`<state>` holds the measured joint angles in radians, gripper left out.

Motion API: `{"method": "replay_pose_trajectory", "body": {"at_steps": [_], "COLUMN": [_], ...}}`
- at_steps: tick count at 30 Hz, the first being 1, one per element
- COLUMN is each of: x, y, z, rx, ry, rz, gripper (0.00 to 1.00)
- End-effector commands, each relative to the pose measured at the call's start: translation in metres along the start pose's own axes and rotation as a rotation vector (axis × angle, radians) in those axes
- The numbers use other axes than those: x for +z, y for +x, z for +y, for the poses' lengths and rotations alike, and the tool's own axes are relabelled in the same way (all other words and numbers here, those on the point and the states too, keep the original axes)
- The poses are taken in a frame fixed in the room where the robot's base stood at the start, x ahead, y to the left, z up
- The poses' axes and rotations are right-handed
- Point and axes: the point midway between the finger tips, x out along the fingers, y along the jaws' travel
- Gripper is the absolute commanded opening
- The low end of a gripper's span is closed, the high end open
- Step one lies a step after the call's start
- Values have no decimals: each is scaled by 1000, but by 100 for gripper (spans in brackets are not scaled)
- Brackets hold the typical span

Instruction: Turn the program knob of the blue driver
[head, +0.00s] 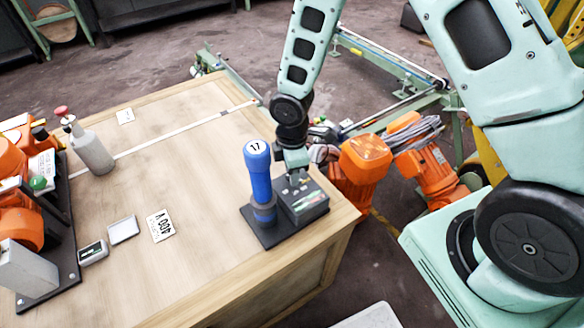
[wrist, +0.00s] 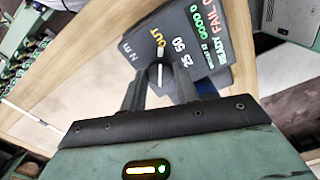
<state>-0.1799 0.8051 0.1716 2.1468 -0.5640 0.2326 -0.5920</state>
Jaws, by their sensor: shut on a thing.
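The blue driver (head: 257,172) stands upright in its dark stand, with a white cap marked 17. Beside it is its dark control box (head: 306,203), which also fills the top of the wrist view (wrist: 207,45). My gripper (head: 296,177) reaches down onto the box from above. In the wrist view my gripper (wrist: 160,82) has one finger on each side of the round dark program knob (wrist: 160,72) and is shut on it. The knob's white line lies about upright in the picture, its upper end near the yellow OUT. Marks 25 and 50 are to its right. Green READY and GOOD 0 and red FAIL 0 show.
Orange motors (head: 362,170) stand beyond the table's right edge.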

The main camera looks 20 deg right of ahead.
Motion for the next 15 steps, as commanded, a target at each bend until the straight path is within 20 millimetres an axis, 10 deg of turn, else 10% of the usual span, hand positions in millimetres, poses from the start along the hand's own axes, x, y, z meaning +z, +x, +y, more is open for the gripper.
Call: {"method": "replay_pose_trajectory", "body": {"at_steps": [15], "x": [-1], "y": [-1], "z": [1], "rx": [2], "ry": [-64], "rz": [2], "gripper": [8]}}
